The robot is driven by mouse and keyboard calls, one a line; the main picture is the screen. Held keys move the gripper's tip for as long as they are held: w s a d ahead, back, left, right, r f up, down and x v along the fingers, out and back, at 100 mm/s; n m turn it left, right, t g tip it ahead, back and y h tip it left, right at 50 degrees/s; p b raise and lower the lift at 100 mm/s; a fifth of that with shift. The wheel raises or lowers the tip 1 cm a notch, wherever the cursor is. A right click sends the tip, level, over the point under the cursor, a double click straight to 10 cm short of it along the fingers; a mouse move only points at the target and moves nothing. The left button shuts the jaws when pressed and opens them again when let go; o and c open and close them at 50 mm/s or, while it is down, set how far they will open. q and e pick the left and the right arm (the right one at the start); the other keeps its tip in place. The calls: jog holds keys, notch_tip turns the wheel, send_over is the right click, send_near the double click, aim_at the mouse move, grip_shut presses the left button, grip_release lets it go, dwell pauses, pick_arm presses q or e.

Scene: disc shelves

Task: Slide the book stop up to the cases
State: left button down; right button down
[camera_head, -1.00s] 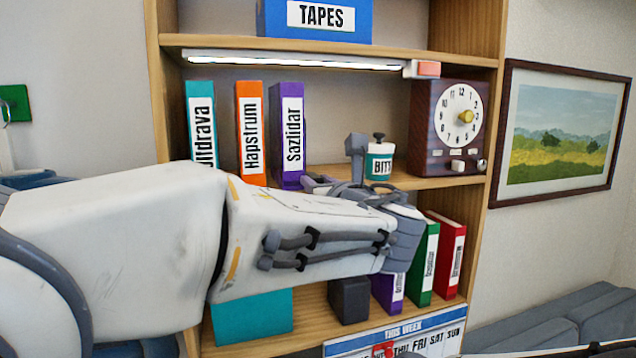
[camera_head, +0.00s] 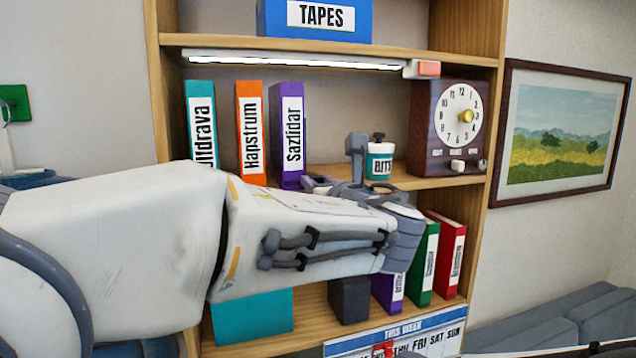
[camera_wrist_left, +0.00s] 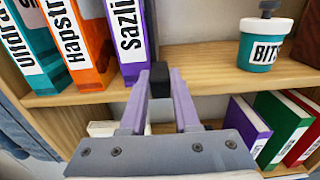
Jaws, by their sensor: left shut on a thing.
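The cases stand upright on the middle shelf: teal (camera_head: 201,120), orange (camera_head: 250,133) and purple Sazlidar (camera_head: 287,135), with gaps between them. They show at the upper left of the left wrist view, where the purple case (camera_wrist_left: 124,40) is nearest my fingers. My left gripper (camera_head: 318,182) is at the shelf just right of the purple case. In the left wrist view its fingers (camera_wrist_left: 160,100) are shut on the small black book stop (camera_wrist_left: 160,80). The stop sits close beside the purple case's lower end; I cannot tell whether they touch. My right gripper is out of view.
A BITS jar (camera_head: 379,160) and a dark clock (camera_head: 447,127) stand right of my gripper on the same shelf. The lower shelf holds a dark block (camera_head: 349,299), a teal box (camera_head: 252,316) and several binders (camera_head: 423,263). A lamp bar (camera_head: 300,61) hangs above.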

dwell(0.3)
pick_arm(q)
jog(key=shift+w+d, duration=0.1)
jog(key=shift+d, duration=0.25)
jog(key=c, duration=0.6)
grip_release()
jog(key=shift+c, duration=0.2)
jog(key=b+v, duration=0.4)
jog(key=v, duration=0.6)
jog(key=shift+s, duration=0.25)
